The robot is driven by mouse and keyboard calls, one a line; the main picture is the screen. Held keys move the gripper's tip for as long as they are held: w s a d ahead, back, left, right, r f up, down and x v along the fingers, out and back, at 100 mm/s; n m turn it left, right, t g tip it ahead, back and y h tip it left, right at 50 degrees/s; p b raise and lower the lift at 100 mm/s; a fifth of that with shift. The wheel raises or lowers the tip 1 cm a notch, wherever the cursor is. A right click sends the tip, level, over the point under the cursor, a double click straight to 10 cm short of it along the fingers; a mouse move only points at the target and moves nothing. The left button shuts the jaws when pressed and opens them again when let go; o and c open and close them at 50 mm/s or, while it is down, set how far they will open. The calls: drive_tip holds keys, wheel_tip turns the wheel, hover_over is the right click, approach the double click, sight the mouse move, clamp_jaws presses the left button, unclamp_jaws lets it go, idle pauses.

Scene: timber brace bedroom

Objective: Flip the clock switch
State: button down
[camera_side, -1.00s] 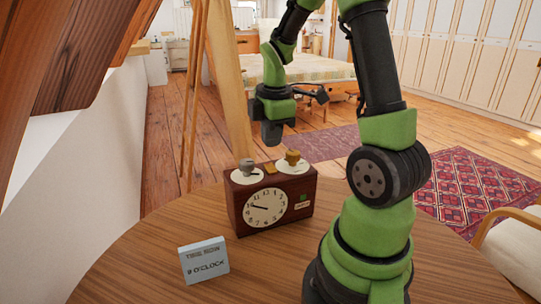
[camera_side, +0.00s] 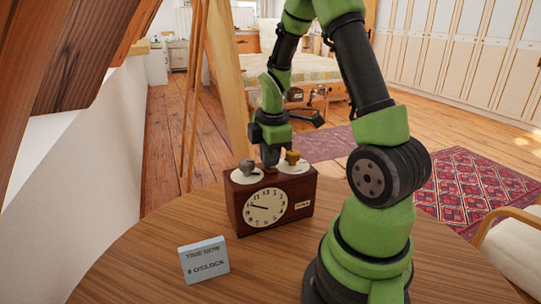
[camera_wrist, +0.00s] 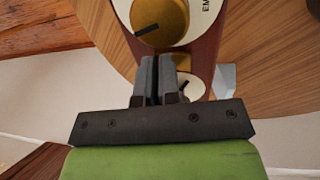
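The clock (camera_side: 238,210) is a dark red-brown wooden box on the round table, with a white dial (camera_side: 265,207) whose hands point left. On its top are a grey knob (camera_side: 246,167) at left and a gold knob (camera_side: 292,157) at right, each on a white disc. My gripper (camera_side: 270,155) points down between the two knobs, at or just above the clock's top. It hides the spot where the small tan switch was. In the wrist view my gripper's fingers (camera_wrist: 156,75) are close together beside the gold knob (camera_wrist: 160,18); contact cannot be told.
A small pale blue sign (camera_side: 204,262) reading "TIME NOW" and "O'CLOCK", its digit unclear, stands front left of the clock. The wooden table (camera_side: 140,265) is otherwise clear. A timber post (camera_side: 228,90) rises behind the clock, and a chair (camera_side: 510,250) stands at right.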

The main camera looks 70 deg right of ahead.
sight(272, 168)
drive_tip(key=shift+s+a+f, duration=0.1)
drive_tip(key=shift+f, duration=0.1)
drive_tip(key=shift+s+a+r, duration=0.1)
drive_tip(key=shift+s+a, duration=0.5)
drive_tip(key=shift+r, duration=0.15)
wheel_tip(272, 168, up, 14)
drive_tip(key=shift+w+d, duration=0.25)
drive_tip(key=shift+w, duration=0.05)
drive_tip(key=shift+r, duration=0.1)
idle(0.4)
